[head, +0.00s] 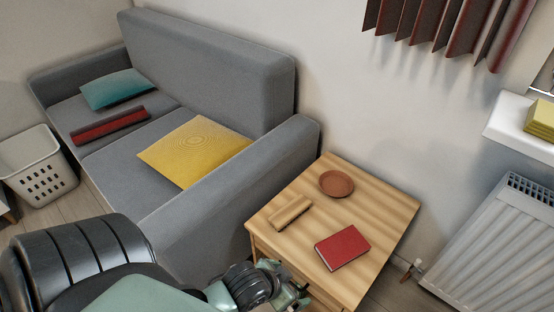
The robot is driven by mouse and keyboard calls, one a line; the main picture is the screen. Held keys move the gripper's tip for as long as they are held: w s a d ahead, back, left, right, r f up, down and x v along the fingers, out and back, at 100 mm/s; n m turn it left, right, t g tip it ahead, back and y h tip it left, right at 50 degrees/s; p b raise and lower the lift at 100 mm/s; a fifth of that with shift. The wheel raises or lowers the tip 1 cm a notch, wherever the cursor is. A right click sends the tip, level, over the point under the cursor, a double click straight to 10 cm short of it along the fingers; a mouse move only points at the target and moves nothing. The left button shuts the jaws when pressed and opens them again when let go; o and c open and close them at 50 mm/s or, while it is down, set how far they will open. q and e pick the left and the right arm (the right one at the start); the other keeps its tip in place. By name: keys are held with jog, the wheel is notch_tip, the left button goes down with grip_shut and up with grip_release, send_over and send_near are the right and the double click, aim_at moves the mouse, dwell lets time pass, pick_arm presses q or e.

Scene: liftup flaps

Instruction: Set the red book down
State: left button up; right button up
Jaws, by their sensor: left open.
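The red book (342,247) lies flat on the wooden side table (388,206), near its front right part. My left gripper (296,291) is at the table's front edge, below and left of the book in the picture, and apart from it. It is open and holds nothing that I can see. Part of the gripper is hidden by my own wrist. My right gripper is not in view.
A brown bowl (336,184) and a tan block-like object (290,213) are also on the table. A grey sofa (205,65) with a yellow cushion (190,150) stands left. A white radiator (500,240) stands right. A laundry basket (40,170) is far left.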

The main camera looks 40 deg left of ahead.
pick_arm(q)
jog(key=s+g, duration=0.1)
jog(key=s, duration=0.1)
jog(key=s+g, duration=0.2)
jog(key=s, duration=0.1)
jog(key=shift+s+r+n+y, duration=0.1)
jog(key=shift+s+n+y, duration=0.1)
jog(key=shift+n+y, duration=0.1)
